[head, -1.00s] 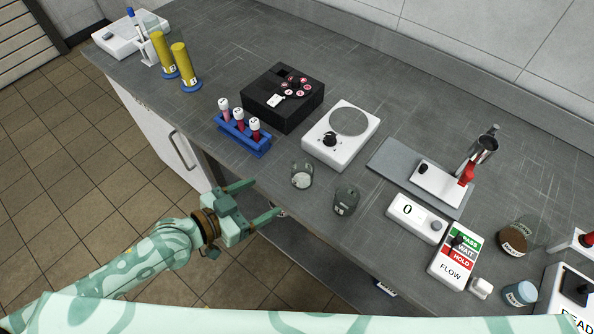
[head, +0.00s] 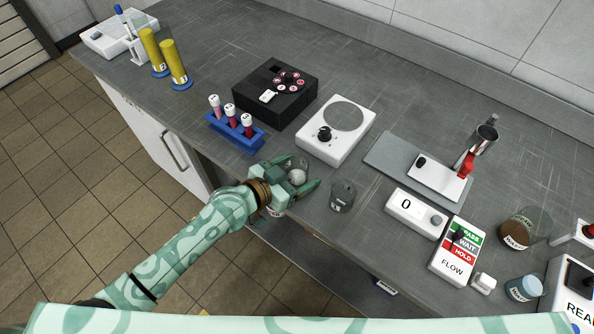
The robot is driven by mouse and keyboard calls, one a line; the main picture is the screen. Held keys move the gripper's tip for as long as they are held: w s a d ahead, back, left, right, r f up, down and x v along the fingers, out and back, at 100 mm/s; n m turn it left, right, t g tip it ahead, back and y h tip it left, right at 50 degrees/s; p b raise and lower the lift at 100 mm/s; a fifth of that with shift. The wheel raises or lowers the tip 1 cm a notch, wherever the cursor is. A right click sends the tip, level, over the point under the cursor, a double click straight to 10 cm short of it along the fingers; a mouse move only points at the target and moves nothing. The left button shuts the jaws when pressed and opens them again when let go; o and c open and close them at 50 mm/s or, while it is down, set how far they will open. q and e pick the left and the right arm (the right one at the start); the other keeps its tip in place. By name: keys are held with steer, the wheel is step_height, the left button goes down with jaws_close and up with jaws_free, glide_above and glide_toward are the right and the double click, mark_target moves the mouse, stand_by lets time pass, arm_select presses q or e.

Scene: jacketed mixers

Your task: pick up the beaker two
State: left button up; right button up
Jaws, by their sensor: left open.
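Two small glass beakers stand near the front edge of the grey bench. One clear beaker (head: 299,164) has a pale patch inside or on it. The other, darker beaker (head: 342,196) stands to its right with a small label. I cannot read which is number two. My left gripper (head: 302,176) is open at the first beaker, with one finger on its left side and one on its right. The gripper hides part of that beaker, and I cannot tell whether the fingers touch it. My right gripper is not in view.
A blue rack of red tubes (head: 236,132) stands to the left. A white mixer (head: 336,140) is just behind the beakers. A balance-like box reading 0 (head: 414,213) and a FLOW sign (head: 456,254) lie to the right. Free bench separates the beakers from these.

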arm_select(q)
steer(key=c, duration=1)
steer(key=shift+r, duration=0.15)
steer(key=shift+c, duration=0.2)
